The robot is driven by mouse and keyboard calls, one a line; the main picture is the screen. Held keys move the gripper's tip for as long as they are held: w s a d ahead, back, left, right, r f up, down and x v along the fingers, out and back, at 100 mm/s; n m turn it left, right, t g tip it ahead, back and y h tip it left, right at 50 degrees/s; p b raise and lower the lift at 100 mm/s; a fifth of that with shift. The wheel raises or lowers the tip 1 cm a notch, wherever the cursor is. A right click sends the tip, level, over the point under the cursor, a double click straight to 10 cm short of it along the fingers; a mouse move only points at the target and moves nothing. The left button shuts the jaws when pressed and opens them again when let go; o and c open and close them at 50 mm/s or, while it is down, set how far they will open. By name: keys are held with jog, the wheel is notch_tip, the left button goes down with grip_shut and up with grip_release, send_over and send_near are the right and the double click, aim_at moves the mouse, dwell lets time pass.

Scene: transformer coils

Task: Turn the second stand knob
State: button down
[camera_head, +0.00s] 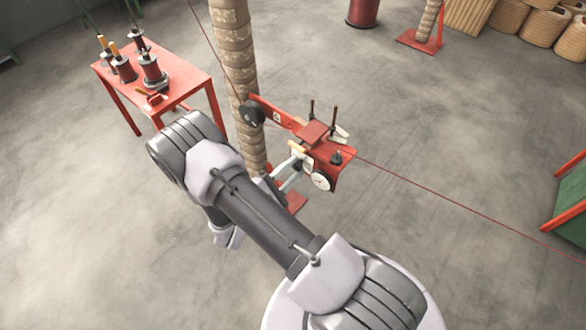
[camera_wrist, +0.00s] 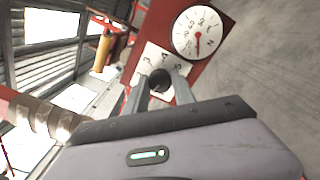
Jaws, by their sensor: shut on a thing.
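The red stand (camera_head: 338,158) stands just right of the wrapped column, with a white round dial (camera_head: 321,181) on its near side. In the wrist view the dial (camera_wrist: 199,33) shows numbers and a red needle. Beside it, a white numbered plate (camera_wrist: 152,57) sits behind a dark round knob (camera_wrist: 159,77). My gripper (camera_wrist: 160,84) is shut on this knob, one finger on each side. In the head view my gripper (camera_head: 285,178) reaches the stand's near left side. The knob cannot be made out there.
A thin red wire (camera_head: 450,197) runs right from the stand across the room. The wrapped column (camera_head: 234,60) rises close behind my arm. A red table (camera_head: 185,78) with several spools stands at the left. The floor in front is clear.

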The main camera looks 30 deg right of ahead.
jog(key=c, duration=1.1)
grip_release()
jog(key=shift+a, duration=0.1)
jog(key=p+v, duration=0.3)
jog(key=v, duration=1.4)
jog(key=shift+s+a, duration=0.1)
jog(key=shift+a, duration=0.05)
